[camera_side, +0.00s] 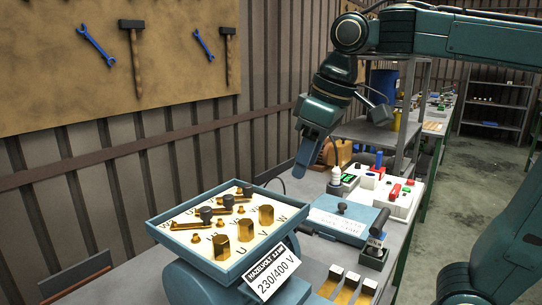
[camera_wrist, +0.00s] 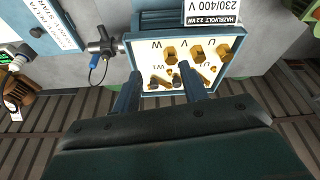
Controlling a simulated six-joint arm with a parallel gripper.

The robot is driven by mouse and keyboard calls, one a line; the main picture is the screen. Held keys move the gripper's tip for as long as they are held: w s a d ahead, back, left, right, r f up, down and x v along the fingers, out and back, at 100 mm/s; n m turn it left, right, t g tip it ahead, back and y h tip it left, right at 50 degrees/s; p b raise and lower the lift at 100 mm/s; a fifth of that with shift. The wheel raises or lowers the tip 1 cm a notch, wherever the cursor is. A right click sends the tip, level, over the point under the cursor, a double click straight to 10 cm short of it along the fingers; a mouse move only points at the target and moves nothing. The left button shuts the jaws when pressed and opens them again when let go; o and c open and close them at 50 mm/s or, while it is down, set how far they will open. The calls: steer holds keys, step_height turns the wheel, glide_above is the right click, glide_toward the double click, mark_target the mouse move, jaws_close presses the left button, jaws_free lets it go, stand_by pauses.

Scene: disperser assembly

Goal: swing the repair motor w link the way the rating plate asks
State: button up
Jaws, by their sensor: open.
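The motor's open terminal box (camera_side: 270,248) has a cream board with several brass posts (camera_side: 245,230). Three brass links with dark knobs (camera_side: 206,213) lie along its back row; which is the w link is not clearly readable. The rating plate (camera_side: 272,272) on the front reads HAZELVOLT 2.2 kW, 230/400 V. It also shows upside down in the wrist view (camera_wrist: 212,15). My gripper (camera_side: 301,170) is open and empty, above and to the right of the box. In the wrist view, my fingers (camera_wrist: 160,76) straddle the image of the links (camera_wrist: 158,80), partly covering the board.
Right of the box are a blue panel (camera_side: 338,222), a black-handled switch (camera_side: 375,245) and a control box with coloured buttons (camera_side: 395,192). Loose brass pieces (camera_side: 348,285) lie in front. Tools hang on the back board (camera_side: 70,80). Free air lies above the terminal box.

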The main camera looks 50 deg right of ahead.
steer(key=w+a+r+n+g, duration=0.2)
steer(key=w+a+r, duration=0.2)
steer(key=w, duration=0.4)
steer(key=n+g, duration=0.1)
glide_above(205, 208)
steer(key=shift+r, duration=0.35)
steer(key=shift+f, duration=0.15)
steer(key=shift+f, duration=6.75)
jaws_close()
